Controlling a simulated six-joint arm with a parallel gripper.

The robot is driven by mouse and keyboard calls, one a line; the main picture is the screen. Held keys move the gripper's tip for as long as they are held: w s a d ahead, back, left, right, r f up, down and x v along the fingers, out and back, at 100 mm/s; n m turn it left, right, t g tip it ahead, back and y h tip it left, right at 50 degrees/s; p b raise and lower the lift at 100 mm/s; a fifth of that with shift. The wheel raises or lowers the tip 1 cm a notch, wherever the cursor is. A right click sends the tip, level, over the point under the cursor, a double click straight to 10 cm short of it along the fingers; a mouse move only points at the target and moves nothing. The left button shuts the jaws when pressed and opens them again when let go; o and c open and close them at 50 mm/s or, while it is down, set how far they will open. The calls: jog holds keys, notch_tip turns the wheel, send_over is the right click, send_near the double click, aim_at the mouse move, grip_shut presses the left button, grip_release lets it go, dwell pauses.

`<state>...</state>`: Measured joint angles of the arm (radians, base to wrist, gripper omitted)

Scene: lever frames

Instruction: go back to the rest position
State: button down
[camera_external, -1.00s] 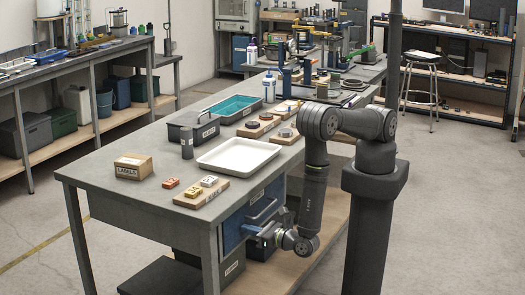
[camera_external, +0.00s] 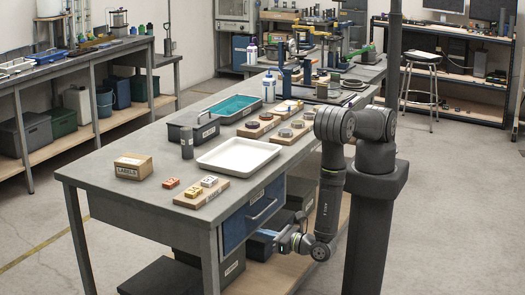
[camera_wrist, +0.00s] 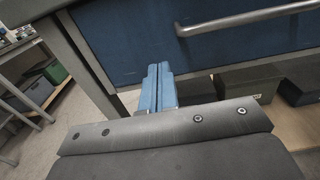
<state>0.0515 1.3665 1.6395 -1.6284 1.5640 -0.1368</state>
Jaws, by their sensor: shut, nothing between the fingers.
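My gripper (camera_external: 266,233) is low at the front of the workbench, below and in front of the blue drawer (camera_external: 236,229), apart from it. In the wrist view its two blue fingers (camera_wrist: 158,88) lie together with nothing between them, so it is shut and empty. The drawer front fills the top of the wrist view (camera_wrist: 135,45). Its metal handle (camera_wrist: 245,19) is to the right of and above the fingers. My arm hangs down beside the bench.
The workbench (camera_external: 130,212) holds a white tray (camera_external: 238,155), a labelled box (camera_external: 133,166) and small blocks on a board (camera_external: 202,193). Dark bins stand on the shelf below, behind my gripper; one shows in the wrist view (camera_wrist: 232,82). Open floor lies to the right.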

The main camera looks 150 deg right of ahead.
aim_at(241, 228)
jog(key=a, duration=0.8)
jog(key=d, duration=1.3)
jog(key=shift+d, duration=0.3)
jog(key=c, duration=2.1)
grip_release()
